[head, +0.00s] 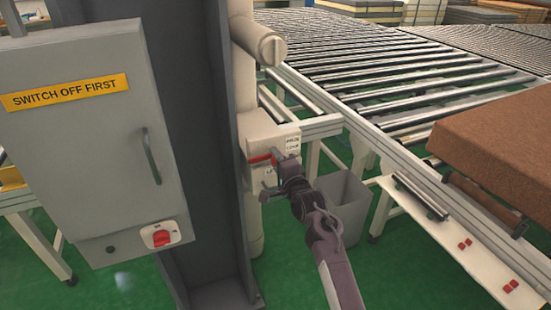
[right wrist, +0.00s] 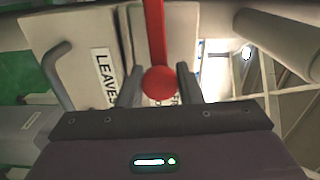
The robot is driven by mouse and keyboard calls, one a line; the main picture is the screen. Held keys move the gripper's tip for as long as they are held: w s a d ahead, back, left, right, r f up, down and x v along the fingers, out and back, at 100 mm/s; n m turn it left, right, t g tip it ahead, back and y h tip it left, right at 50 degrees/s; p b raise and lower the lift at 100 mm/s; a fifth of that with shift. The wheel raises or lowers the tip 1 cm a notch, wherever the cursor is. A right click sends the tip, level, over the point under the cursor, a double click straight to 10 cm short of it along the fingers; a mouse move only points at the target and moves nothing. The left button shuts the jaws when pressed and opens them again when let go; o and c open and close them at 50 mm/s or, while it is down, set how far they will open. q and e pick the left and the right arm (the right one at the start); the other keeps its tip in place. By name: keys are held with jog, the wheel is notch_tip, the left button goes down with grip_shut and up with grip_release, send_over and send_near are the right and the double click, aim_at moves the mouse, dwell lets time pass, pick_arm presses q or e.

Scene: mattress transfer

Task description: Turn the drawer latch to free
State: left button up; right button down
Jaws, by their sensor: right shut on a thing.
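The drawer latch (head: 260,158) is a red lever on the front of a cream box (head: 283,135) fixed beside the dark column. In the right wrist view the red lever (right wrist: 156,30) runs down from the top edge and ends in a round red knob. My right gripper (head: 276,172) is at the latch; in its wrist view the fingers (right wrist: 159,88) stand on both sides of the knob, shut on it. A white label (right wrist: 104,75) beside it reads "LEAVES", partly cut off. A grey bar handle (right wrist: 56,72) is left of the label. My left gripper is not in view.
A grey cabinet (head: 75,140) marked "SWITCH OFF FIRST", with a red rotary switch (head: 161,237), stands left of the dark column (head: 200,120). A grey bin (head: 343,200) is close behind my right arm. Roller conveyors (head: 390,75) and a brown mattress (head: 500,145) are at right.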

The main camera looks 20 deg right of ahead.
jog(key=shift+m, duration=0.4)
jog(key=c, duration=1.1)
grip_release()
jog(key=shift+s, duration=0.15)
jog(key=s+b, duration=0.1)
jog(key=s, duration=0.6)
jog(key=shift+s+d+b, duration=0.2)
jog(key=shift+s+b, duration=0.1)
jog(key=shift+b, duration=0.1)
